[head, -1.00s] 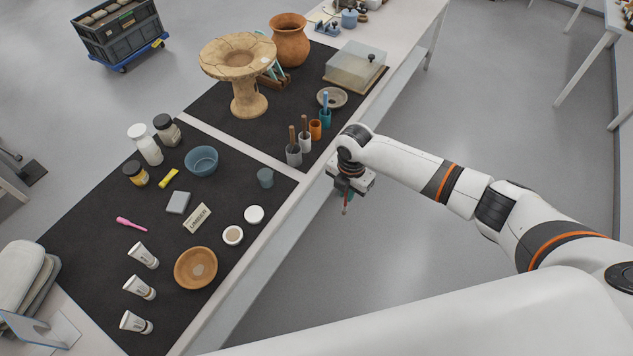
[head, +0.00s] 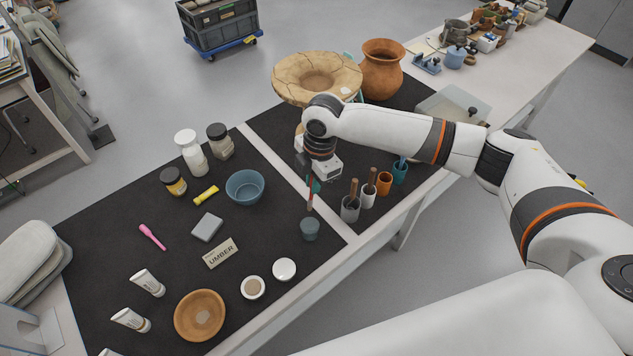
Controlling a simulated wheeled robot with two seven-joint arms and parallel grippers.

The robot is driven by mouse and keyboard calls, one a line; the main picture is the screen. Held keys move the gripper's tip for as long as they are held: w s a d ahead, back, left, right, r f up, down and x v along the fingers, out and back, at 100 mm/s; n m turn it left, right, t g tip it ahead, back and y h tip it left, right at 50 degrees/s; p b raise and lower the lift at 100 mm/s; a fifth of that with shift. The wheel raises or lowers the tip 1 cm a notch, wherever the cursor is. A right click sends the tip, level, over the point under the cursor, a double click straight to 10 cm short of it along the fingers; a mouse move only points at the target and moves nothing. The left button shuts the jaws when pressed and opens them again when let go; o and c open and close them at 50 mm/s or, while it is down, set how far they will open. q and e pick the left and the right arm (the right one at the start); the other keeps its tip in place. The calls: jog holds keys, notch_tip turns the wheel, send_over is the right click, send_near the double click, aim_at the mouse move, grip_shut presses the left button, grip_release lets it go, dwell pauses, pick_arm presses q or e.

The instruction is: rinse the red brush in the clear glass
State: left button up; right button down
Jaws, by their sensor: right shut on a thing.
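My right gripper (head: 315,184) is over the black mat, pointing down and shut on the red brush (head: 310,200). The brush hangs upright, its lower end close above the glass in the picture. The clear glass (head: 310,231) looks bluish and stands on the mat near the table's front edge. I cannot tell whether the brush tip is over the opening or slightly behind it. The wrist hides the brush's top. My left gripper is not in view.
Right of the glass stand a grey cup (head: 350,211) with tools, a white cup (head: 368,196) and an orange cup (head: 384,184). A blue bowl (head: 245,188), an UMBER card (head: 221,253) and a white lid (head: 284,269) lie to the left.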

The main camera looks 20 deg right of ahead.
jog(key=shift+s+a+f+b, duration=0.1)
jog(key=shift+s+f+b, duration=0.1)
jog(key=shift+s+b, duration=0.15)
jog(key=shift+f+b, duration=0.25)
jog(key=shift+b, duration=0.05)
pick_arm(q)
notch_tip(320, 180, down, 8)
jog(key=b, duration=0.6)
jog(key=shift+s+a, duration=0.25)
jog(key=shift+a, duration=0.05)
pick_arm(e)
notch_tip(320, 180, down, 11)
jog(key=shift+w+r, duration=0.15)
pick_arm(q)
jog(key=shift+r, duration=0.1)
